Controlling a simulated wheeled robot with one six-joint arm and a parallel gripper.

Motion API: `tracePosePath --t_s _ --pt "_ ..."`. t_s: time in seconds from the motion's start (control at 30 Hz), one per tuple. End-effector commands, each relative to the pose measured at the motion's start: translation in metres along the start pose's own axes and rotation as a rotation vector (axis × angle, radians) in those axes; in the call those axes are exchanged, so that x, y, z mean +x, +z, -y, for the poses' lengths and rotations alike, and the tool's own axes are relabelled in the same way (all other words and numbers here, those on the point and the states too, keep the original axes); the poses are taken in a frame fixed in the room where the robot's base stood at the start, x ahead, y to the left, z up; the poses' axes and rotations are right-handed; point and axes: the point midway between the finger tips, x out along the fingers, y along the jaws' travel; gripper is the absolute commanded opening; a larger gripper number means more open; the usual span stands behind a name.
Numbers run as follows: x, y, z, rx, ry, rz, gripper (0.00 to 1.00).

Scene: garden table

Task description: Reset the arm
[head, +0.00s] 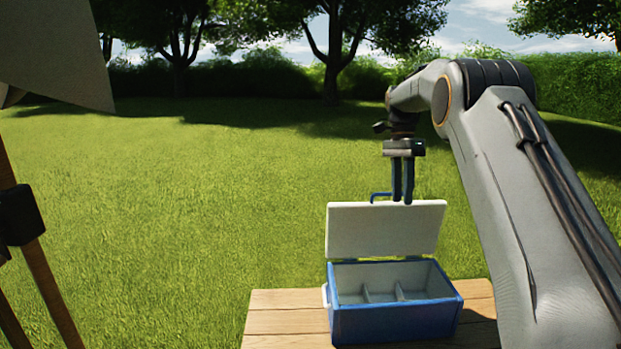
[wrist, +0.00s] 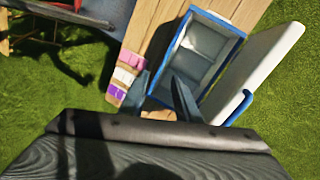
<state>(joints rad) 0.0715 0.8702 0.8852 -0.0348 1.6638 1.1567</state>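My gripper (head: 402,201) points straight down beside the top edge of the raised cooler lid in the head view. In the wrist view its two fingers (wrist: 161,82) stand apart with nothing between them. A blue cooler (head: 395,320) sits on the wooden table with its white lid (head: 385,232) standing open. The inside is split into compartments and looks empty in the head view. The lid's blue handle (head: 380,195) is close to the fingers there. In the wrist view the handle (wrist: 240,106) lies to the right of the fingers, apart from them.
The wooden table (head: 290,312) shows bare boards left of the cooler. A pink, white and purple item (wrist: 124,76) lies beside the cooler in the wrist view. A wooden-legged stand (head: 45,285) is at the left of the head view. Open lawn (head: 190,200) surrounds the table.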

Motion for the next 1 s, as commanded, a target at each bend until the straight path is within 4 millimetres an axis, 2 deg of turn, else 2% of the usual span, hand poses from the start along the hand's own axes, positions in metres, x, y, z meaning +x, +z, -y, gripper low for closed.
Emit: tracePosePath --t_s 0.27,0.47,0.67,0.8,1.0 --pt "0.028 0.037 -0.044 -0.305 -0.063 -0.031 0.29" --pt "0.064 0.07 -0.095 -0.542 -0.107 -0.067 0.29" --pt "0.109 0.107 -0.158 -0.777 -0.145 -0.115 0.29" --pt "0.145 0.134 -0.209 -0.938 -0.166 -0.154 0.29" --pt "0.192 0.164 -0.273 -1.123 -0.184 -0.205 0.29"
